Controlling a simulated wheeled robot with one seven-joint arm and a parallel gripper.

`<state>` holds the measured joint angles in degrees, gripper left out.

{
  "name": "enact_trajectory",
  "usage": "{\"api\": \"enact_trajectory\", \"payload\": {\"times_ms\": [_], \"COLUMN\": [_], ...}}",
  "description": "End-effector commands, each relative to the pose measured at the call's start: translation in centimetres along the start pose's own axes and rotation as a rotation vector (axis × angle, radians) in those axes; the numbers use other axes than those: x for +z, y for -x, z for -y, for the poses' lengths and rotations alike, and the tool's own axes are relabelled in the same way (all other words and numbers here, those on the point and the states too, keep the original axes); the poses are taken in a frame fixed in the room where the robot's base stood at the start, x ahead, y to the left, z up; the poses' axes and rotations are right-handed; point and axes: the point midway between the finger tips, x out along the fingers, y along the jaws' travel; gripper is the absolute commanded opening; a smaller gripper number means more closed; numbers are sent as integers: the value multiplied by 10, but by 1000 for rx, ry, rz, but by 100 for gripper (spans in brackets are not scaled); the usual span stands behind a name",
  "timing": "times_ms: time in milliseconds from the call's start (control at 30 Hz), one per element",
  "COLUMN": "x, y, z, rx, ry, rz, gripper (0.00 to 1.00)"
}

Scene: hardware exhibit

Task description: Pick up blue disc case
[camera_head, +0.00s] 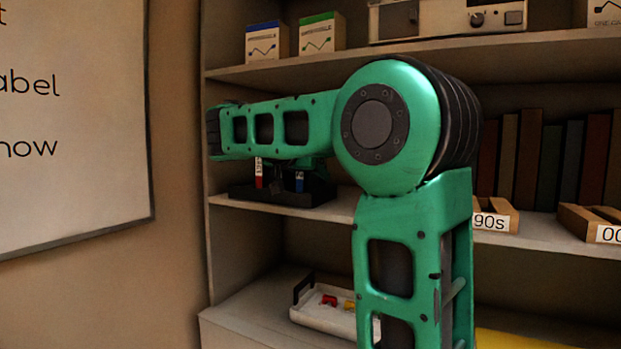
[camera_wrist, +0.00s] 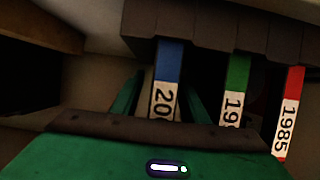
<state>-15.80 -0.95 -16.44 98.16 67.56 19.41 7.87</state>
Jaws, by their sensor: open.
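The blue disc case (camera_wrist: 168,62) has a white label showing "20" and sits under a dark slotted rack (camera_wrist: 225,32) in the wrist view. The blue case also shows in the head view (camera_head: 299,181), in the dark rack (camera_head: 322,192) on the middle shelf. My gripper (camera_wrist: 162,88) is open, with one green finger on each side of the blue case; I cannot tell whether they touch it. The case's lower end in the wrist view is hidden behind my gripper's body. My arm hides most of the gripper in the head view.
A green case (camera_wrist: 237,72) and a red case (camera_wrist: 293,90) labelled "1985" stand beside the blue one. The red case shows in the head view (camera_head: 259,170). A white tray (camera_head: 325,318) lies on the shelf below. Another shelf (camera_head: 270,72) is above my arm.

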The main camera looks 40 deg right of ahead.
Motion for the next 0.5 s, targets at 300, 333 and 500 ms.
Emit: {"api": "enact_trajectory", "payload": {"times_ms": [300, 333, 500], "x": [1, 1, 1], "y": [3, 3, 3], "z": [3, 3, 3], "rx": [-5, -5, -6], "ry": [2, 2, 2], "rz": [0, 0, 0], "gripper": [0, 0, 0]}}
